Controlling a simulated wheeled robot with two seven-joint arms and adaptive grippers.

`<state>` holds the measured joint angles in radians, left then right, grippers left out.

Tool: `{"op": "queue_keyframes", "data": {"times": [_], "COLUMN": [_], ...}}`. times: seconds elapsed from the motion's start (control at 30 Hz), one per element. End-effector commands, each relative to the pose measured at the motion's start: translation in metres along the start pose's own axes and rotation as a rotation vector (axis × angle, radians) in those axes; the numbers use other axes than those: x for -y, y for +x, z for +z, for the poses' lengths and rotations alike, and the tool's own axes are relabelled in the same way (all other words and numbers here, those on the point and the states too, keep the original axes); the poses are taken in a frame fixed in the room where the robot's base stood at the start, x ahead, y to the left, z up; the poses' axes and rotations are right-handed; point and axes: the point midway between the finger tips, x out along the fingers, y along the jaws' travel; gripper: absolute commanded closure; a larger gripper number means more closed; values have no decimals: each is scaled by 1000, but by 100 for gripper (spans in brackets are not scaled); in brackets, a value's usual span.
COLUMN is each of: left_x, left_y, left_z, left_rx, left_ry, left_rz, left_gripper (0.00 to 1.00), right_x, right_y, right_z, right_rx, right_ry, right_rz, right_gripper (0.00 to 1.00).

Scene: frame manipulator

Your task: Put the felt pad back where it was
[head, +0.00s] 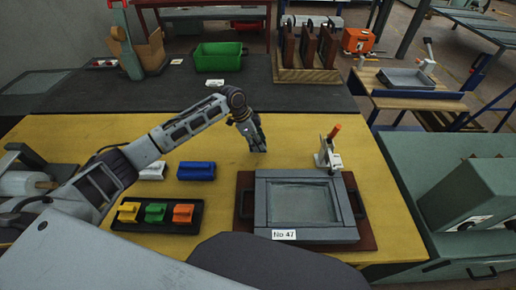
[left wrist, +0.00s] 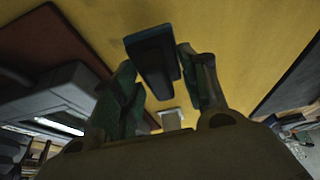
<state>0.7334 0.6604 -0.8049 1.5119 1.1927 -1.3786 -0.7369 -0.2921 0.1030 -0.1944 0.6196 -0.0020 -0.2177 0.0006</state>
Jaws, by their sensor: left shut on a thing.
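My left gripper (head: 256,142) hangs over the yellow table, behind and left of the grey frame. In the left wrist view my left gripper (left wrist: 165,95) is shut on a dark blue-black block (left wrist: 152,60), held between its fingers. This block may be the felt pad; its material is not clear. In the head view it is mostly hidden by the fingers. A blue block (head: 196,171) and a white block (head: 152,171) lie on the table. A black tray (head: 123,226) holds a yellow, a green and an orange block. My right gripper is not in view.
The grey frame (head: 262,210), labelled No 47, sits on a brown board (head: 369,238). A white toggle clamp (head: 329,155) with an orange handle stands at its back edge. A green bin (head: 218,57) and wooden rack (head: 308,75) stand behind. The yellow table is clear around my gripper.

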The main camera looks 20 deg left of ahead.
Motion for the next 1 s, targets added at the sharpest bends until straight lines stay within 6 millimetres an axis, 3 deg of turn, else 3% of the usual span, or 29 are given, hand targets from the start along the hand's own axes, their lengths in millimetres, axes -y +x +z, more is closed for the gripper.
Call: {"op": "queue_keyframes", "data": {"times": [0.47,0.8,1.0], "left_x": [0,0,0], "left_y": [6,36,38], "left_z": [2,14,15], "left_rx": [-1,-1,-1], "left_ry": [0,-1,1], "left_rz": [0,1,-1], "left_gripper": [79,79,79], "right_x": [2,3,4], "right_y": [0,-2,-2], "right_z": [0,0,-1], "right_rx": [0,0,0], "right_ry": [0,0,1], "right_rz": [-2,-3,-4], "right_gripper": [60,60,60]}}
